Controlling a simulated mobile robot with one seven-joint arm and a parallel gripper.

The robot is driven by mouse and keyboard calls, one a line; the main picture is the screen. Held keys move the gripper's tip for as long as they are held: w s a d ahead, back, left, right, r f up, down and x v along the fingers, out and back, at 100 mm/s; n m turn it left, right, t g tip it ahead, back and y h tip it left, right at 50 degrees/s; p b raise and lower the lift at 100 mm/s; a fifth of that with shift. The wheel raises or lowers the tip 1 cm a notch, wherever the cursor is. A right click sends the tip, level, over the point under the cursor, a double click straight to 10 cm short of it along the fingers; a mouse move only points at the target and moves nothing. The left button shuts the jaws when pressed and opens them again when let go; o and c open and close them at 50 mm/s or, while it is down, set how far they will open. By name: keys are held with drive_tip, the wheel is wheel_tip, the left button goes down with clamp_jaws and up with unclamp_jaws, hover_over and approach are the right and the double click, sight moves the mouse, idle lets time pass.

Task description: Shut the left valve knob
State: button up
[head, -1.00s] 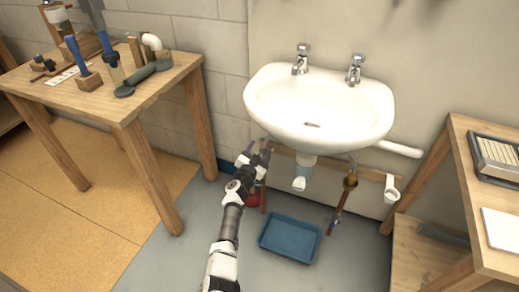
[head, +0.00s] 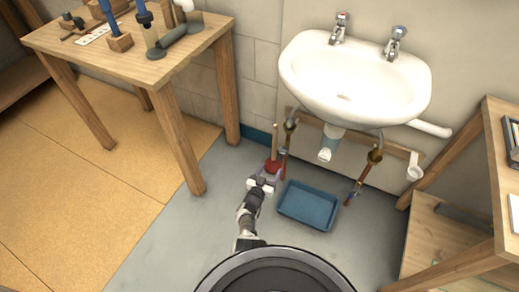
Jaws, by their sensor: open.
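The left valve (head: 290,127) is a small brass fitting on the copper pipe below the left side of the sink. It is in clear view, but its knob is too small to tell how far it is turned. My gripper (head: 267,179) is open and empty, low in front of the wall. It is below and a little left of the left valve, clearly apart from it. The right valve (head: 375,156) is a similar brass fitting under the right side of the sink.
A red plunger (head: 272,166) stands just beyond my gripper. A blue tray (head: 308,205) lies on the floor to its right. The white sink (head: 355,80) overhangs the pipes, with a drain (head: 329,143) between them. Wooden tables (head: 150,62) flank the area.

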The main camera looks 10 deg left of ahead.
sight(282, 153)
drive_tip(key=shift+n, duration=0.3)
drive_tip(key=b+x, duration=0.2)
drive_tip(key=x, duration=0.1)
drive_tip(key=f+b+x, duration=0.1)
drive_tip(key=b+x, duration=0.2)
drive_tip(key=x, duration=0.1)
drive_tip(key=b+x, duration=0.3)
drive_tip(key=x, duration=0.1)
drive_tip(key=shift+d+f, duration=0.25)
drive_tip(key=shift+d, duration=0.2)
drive_tip(key=shift+w+d+r+b, duration=0.2)
drive_tip(key=shift+w+b, duration=0.25)
drive_tip(key=shift+w, duration=0.2)
